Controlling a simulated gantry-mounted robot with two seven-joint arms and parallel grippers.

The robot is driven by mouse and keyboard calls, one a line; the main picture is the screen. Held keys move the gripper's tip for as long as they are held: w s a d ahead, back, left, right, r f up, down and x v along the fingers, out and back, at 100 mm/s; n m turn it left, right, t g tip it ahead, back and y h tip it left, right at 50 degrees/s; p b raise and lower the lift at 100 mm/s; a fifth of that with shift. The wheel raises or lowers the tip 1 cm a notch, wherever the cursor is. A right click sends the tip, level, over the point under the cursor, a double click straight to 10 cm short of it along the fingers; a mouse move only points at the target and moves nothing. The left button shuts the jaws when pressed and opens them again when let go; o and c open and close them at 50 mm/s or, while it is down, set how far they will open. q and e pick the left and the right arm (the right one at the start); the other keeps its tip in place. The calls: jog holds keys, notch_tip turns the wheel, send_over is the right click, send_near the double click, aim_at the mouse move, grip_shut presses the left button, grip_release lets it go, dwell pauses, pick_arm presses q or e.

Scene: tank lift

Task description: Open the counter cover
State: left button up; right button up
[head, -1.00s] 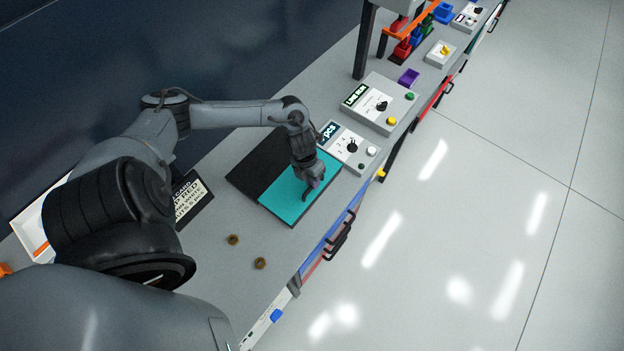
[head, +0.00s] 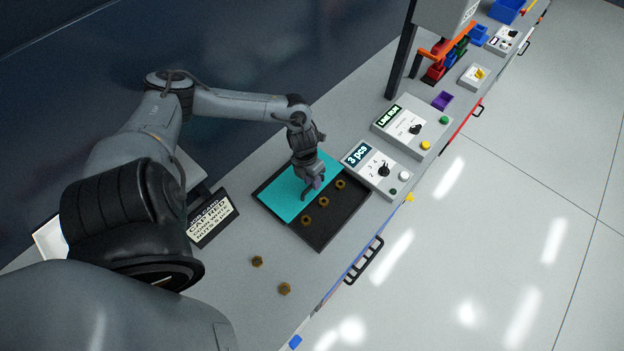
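The counter cover (head: 287,195) is a flat teal panel. It lies over the back-left part of a black counter tray (head: 325,235), and the front-right part of the tray is uncovered. Several brass nuts show in the uncovered part, one of them a nut (head: 323,202) in the middle. My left gripper (head: 311,192) points down at the cover's front-right edge. A small purplish piece shows at its fingers. I cannot tell whether the fingers are open or shut. My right gripper is not in view.
The counter box (head: 377,170) beside the tray reads "3 pcs". Two loose nuts, one here (head: 257,261), lie on the bench in front. A job card (head: 212,218) stands at left. A "LINE RUN" box (head: 413,130) stands farther back.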

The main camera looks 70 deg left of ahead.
pick_arm(q)
jog(key=shift+o, duration=0.9)
jog(key=shift+r, duration=0.1)
jog(key=shift+a+r, duration=0.1)
jog(key=shift+r, duration=0.2)
notch_tip(320, 180, up, 10)
jog(key=a, duration=0.1)
jog(key=shift+s+a, duration=0.35)
jog(key=shift+s, duration=0.1)
jog(key=shift+f, duration=0.1)
